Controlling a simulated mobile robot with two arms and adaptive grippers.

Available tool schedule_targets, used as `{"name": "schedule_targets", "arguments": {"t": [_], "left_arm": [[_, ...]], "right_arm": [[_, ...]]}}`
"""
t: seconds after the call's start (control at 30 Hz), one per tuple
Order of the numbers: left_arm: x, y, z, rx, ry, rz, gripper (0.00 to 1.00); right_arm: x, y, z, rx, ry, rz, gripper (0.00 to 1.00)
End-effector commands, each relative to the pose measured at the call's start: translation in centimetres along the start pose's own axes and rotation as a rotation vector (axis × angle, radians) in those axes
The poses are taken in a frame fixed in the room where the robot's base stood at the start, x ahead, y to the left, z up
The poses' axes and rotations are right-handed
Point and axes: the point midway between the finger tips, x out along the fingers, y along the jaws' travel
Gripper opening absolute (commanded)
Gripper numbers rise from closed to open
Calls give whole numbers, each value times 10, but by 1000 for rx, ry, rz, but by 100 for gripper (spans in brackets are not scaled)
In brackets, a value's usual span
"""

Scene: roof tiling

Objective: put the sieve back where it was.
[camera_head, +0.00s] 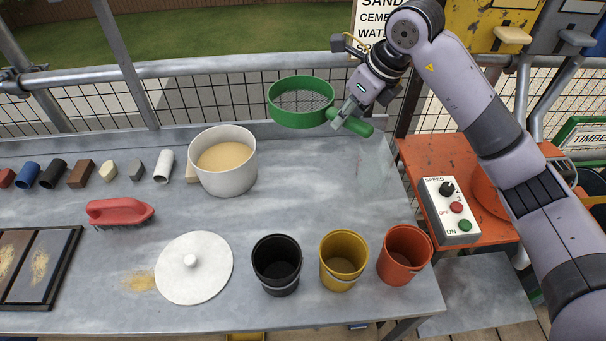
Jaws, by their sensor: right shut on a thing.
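The green sieve (290,119) has a round rim, a dark mesh and a green handle. It is held up over the back of the grey workbench, right of the white pot of sand (225,182). My right gripper (347,117) comes in from the upper right and is shut on the sieve's handle. The sieve looks clear of the pot; its exact height above the bench is hard to tell. My left gripper is not in view.
The bench (310,205) is clear below the sieve. Black (276,266), yellow (343,261) and orange (404,256) buckets stand along its front. A white lid (193,268), a red brush (119,212) and two framed panels (38,266) lie left. A control box (449,211) stands right.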

Motion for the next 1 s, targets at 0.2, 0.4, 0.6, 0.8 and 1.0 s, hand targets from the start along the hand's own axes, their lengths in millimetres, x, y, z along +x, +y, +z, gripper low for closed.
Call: {"name": "schedule_targets", "arguments": {"t": [0.2,0.4,0.6,0.8,1.0], "left_arm": [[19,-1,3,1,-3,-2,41],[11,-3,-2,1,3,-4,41],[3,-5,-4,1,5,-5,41],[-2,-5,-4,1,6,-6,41],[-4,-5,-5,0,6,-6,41]], "right_arm": [[22,0,-10,1,0,1,0],[57,0,-26,3,5,5,0],[107,0,-48,3,4,5,0],[146,-2,-66,2,1,3,0],[161,-2,-71,0,-2,1,0]]}}
